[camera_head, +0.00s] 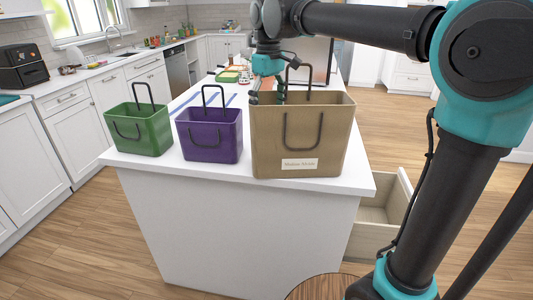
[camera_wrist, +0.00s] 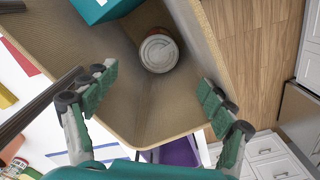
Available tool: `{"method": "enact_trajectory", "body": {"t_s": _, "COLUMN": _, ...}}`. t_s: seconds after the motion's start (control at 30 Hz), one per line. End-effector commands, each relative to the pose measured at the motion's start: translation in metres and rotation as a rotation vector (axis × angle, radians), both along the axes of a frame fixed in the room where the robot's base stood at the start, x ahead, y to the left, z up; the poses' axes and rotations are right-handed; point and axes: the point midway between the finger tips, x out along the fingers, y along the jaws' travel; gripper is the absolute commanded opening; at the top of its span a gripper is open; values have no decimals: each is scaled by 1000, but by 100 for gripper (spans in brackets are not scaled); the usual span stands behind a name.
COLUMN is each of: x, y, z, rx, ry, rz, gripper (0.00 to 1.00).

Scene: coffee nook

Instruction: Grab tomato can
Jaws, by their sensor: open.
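The can (camera_wrist: 160,52) stands or lies inside the large tan bag (camera_wrist: 150,100), showing a pale round end and a reddish side in the wrist view. I cannot read its label. The tan bag (camera_head: 301,140) stands at the right of the counter's near end in the head view, and its front wall hides the can there. My gripper (camera_head: 267,92) points down at the bag's opening. In the wrist view my gripper (camera_wrist: 157,82) is open and empty, its green-padded fingers on either side below the can, apart from it.
A teal box (camera_wrist: 104,8) sits in the bag near the can. The bag's dark handle (camera_wrist: 40,104) passes close to the left finger. A purple bag (camera_head: 210,134) and a green bag (camera_head: 140,130) stand left on the white counter (camera_head: 190,173). An open drawer (camera_head: 382,215) juts out right.

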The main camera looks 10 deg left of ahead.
Motion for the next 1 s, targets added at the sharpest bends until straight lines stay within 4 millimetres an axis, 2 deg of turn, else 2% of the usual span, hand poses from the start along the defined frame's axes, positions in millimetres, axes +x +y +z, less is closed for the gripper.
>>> {"method": "enact_trajectory", "body": {"t_s": 0.1, "x": 0, "y": 0, "z": -25, "rx": 1, "ry": -1, "rz": 0, "gripper": 83}}
{"method": "enact_trajectory", "body": {"t_s": 0.4, "x": 0, "y": 0, "z": -81, "rx": 1, "ry": 0, "rz": 0, "gripper": 83}}
{"method": "enact_trajectory", "body": {"t_s": 0.5, "x": 0, "y": 0, "z": -94, "rx": 2, "ry": 0, "rz": 0, "gripper": 83}}
{"method": "enact_trajectory", "body": {"t_s": 0.73, "x": 0, "y": 1, "z": -108, "rx": 2, "ry": 0, "rz": 0, "gripper": 83}}
{"method": "enact_trajectory", "body": {"t_s": 1.0, "x": 1, "y": 2, "z": -144, "rx": 2, "ry": 0, "rz": 0, "gripper": 83}}
